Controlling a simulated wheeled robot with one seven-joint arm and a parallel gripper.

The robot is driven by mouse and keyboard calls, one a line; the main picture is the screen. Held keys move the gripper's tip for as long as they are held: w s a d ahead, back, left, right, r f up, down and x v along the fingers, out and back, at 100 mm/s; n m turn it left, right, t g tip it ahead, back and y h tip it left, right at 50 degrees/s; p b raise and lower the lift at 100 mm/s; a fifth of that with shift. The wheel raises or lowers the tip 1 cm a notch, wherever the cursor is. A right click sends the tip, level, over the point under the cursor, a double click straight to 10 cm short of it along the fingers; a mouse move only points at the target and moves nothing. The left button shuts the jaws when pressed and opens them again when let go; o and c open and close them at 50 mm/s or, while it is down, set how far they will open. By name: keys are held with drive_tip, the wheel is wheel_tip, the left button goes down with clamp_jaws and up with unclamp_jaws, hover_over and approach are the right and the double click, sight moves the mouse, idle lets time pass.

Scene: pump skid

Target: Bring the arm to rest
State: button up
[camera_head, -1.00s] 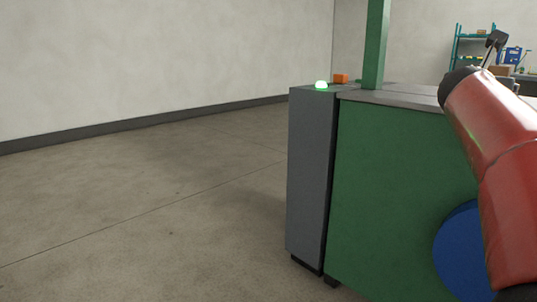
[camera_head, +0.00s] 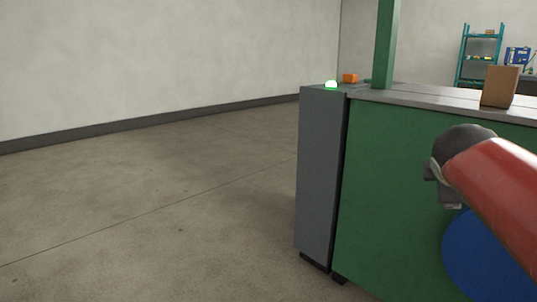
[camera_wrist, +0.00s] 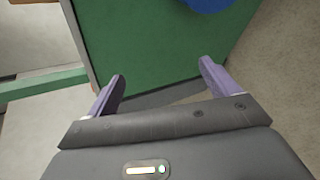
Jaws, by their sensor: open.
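My red arm (camera_head: 500,185) reaches in from the right edge of the head view, in front of the green cabinet side. Its dark wrist end (camera_head: 465,145) is partly visible there, and the fingers are not clear in that view. In the wrist view my gripper (camera_wrist: 163,82) is open, with two purple fingers wide apart and nothing between them. The green cabinet (camera_wrist: 150,45) shows beyond the fingers, apart from them as far as I can see.
The green cabinet (camera_head: 395,185) has a grey top with a brown box (camera_head: 500,86) and a green post (camera_head: 385,45). A grey pillar (camera_head: 321,175) with a lit green lamp (camera_head: 331,85) stands at its left, near an orange block (camera_head: 350,78). Open floor (camera_head: 150,220) lies left.

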drive_tip(key=s+a+f+m+g+y, duration=0.4)
drive_tip(key=s+a+f+m+y, duration=0.3)
drive_tip(key=s+a+f+m, duration=0.9)
drive_tip(key=s+a+r+n+p, duration=0.1)
drive_tip(key=a+r+p, duration=0.4)
drive_tip(key=p, duration=0.8)
wheel_tip(320, 180, up, 3)
drive_tip(key=shift+s+a+n, duration=0.15)
drive_tip(key=shift+s+n, duration=0.05)
drive_tip(key=shift+n, duration=0.4)
